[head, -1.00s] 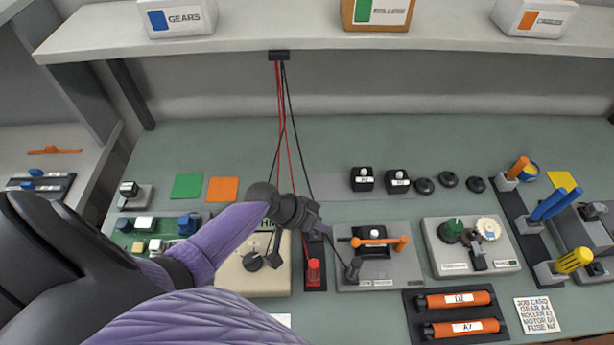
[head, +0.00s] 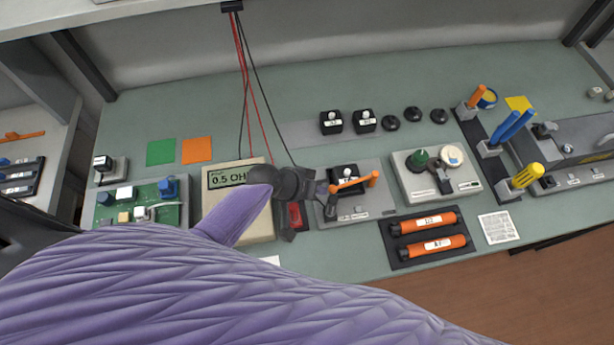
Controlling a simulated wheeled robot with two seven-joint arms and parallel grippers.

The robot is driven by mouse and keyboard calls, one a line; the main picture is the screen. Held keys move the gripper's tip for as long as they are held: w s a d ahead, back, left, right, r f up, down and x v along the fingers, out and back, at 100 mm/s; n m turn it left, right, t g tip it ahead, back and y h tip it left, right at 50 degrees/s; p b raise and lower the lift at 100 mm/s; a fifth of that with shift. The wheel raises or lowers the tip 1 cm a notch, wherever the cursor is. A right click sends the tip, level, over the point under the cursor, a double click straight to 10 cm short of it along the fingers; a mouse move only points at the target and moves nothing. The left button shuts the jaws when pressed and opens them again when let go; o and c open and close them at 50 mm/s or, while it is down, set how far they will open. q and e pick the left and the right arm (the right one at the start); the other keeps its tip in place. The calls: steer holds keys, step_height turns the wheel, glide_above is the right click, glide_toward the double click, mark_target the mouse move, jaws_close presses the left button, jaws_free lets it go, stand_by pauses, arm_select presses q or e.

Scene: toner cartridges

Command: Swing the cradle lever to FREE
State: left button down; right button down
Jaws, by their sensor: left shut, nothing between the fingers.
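The cradle (head: 378,204) is a grey plate with small labels on its front edge, too small to read. A black block with a white knob (head: 345,172) sits on it. The orange lever (head: 352,183) lies across the front of the block, its raised end cap to the right. My left gripper (head: 328,200) is shut and empty at the left part of the cradle, close to the lever's left end. I cannot tell whether it touches the lever. My right gripper is not in view.
A meter (head: 262,226) reading 0.5 stands left of the cradle, partly hidden by my arm. Red and black cables hang behind it. A grey fixture with dials (head: 411,186) is to the right. Orange rollers lie in a black tray (head: 404,264) in front.

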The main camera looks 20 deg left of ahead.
arm_select(q)
steer(key=shift+s+d+r, duration=0.1)
steer(key=shift+s+d, duration=0.1)
steer(key=shift+s, duration=0.1)
steer(key=shift+w, duration=0.1)
steer(key=shift+w+a+b, duration=0.35)
steer(key=shift+w+b, duration=0.05)
steer(key=shift+w, duration=0.25)
